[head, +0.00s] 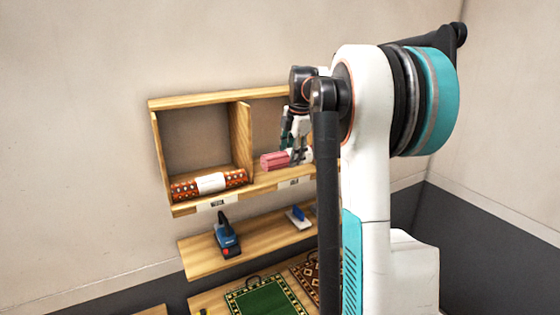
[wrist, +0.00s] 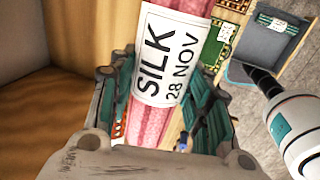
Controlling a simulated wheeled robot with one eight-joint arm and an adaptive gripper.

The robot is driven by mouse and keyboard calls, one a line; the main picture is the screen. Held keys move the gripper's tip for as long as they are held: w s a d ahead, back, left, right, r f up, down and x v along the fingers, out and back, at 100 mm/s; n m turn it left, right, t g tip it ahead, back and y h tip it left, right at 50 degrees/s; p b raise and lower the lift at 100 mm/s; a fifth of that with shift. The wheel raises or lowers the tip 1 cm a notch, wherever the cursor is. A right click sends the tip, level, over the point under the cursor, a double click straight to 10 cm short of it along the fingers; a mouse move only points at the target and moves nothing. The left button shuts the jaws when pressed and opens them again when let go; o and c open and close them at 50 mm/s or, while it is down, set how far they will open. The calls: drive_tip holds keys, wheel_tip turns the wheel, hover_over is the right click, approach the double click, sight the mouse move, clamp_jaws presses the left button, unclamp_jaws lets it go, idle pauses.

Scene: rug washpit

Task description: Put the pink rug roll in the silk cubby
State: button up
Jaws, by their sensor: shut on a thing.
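The pink rug roll (head: 274,161) lies sideways at the right cubby (head: 263,120) of the wooden wall shelf. Its white label reads "SILK 28 NOV" in the wrist view (wrist: 165,62). My gripper (head: 297,157) is shut around the roll's middle; its fingers stand on both sides of the label in the wrist view. The roll is close above the cubby's floor board; I cannot tell if it touches. My arm hides the right part of this cubby. The small tag (head: 290,183) under it is too small to read.
A red patterned roll (head: 183,190) with a white label lies in the left cubby (head: 195,140). A wooden divider (head: 241,140) parts the cubbies. A lower shelf (head: 205,258) holds a blue-black tool (head: 228,240) and a blue-handled brush (head: 298,217). A green rug (head: 268,298) lies below.

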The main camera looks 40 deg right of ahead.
drive_tip(key=w+f, duration=0.1)
drive_tip(key=w, duration=0.1)
drive_tip(key=w+d+p, duration=0.1)
drive_tip(key=w, duration=0.2)
drive_tip(key=w+f+p, duration=0.1)
drive_tip(key=w, duration=0.2)
drive_tip(key=shift+d+f, duration=0.3)
drive_tip(key=shift+d, duration=0.1)
drive_tip(key=shift+s+f+p, duration=0.2)
drive_tip(key=shift+f+p, duration=0.1)
drive_tip(key=shift+f, duration=0.25)
drive_tip(key=shift+p+x, duration=0.65)
drive_tip(key=shift+x, duration=1.05)
drive_tip(key=shift+s+f, duration=0.15)
drive_tip(key=o, duration=1.3)
drive_tip(key=b+v, duration=0.2)
drive_tip(key=v, duration=1)
drive_tip(key=shift+a+b, duration=0.1)
drive_tip(key=shift+b, duration=0.2)
